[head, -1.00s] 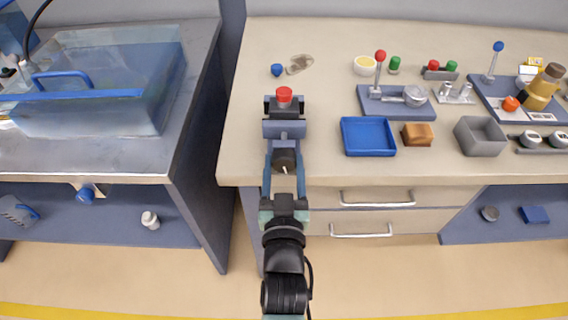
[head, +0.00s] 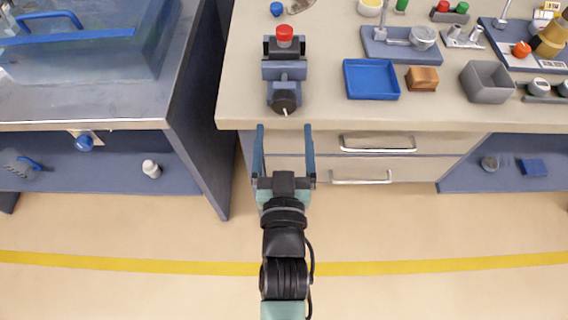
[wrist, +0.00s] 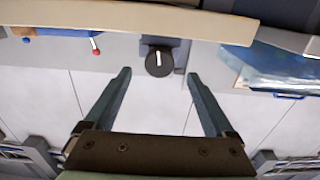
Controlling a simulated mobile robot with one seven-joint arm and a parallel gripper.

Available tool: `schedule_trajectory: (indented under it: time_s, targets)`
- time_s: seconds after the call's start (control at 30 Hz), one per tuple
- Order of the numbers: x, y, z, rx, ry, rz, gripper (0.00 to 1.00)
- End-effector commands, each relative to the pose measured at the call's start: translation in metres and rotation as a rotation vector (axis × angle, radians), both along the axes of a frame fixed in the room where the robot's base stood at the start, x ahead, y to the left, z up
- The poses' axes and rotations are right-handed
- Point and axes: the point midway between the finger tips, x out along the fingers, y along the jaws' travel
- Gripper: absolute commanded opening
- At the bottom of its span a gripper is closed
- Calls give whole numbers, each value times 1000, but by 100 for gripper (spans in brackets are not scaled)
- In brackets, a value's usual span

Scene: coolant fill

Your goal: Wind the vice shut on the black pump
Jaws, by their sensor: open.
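The blue-grey vice (head: 284,72) stands near the front left of the bench. A dark part with a red cap (head: 284,36), seemingly the black pump, sits at its far end; I cannot tell whether the jaws touch it. The vice's round black winding knob (head: 285,104) faces me at the bench front, with a white mark; it also shows in the wrist view (wrist: 157,64). My gripper (head: 284,127) is open and empty, in front of the bench edge. Its fingers point at the knob, spread wider than it and apart from it.
A blue tray (head: 371,96), a brown block (head: 422,86) and a grey bin (head: 487,96) stand right of the vice. Drawer handles (head: 377,150) stick out below the bench front. A side table with a clear tank (head: 90,60) is at left; the floor between is free.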

Motion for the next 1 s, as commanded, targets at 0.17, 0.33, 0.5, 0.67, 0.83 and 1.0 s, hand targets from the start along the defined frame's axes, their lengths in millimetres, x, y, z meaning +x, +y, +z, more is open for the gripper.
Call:
schedule_trajectory:
  time_s: [0.17,0.33,0.5,0.67,0.83,1.0]
  targets:
    - [-33,0,-1,0,3,1,89]
    - [-54,0,-1,1,2,1,89]
    - [-64,0,0,0,0,0,89]
    - [-65,0,1,0,-2,0,89]
    - [-65,0,1,0,-2,0,89]
    - [-68,1,4,1,-1,6,89]
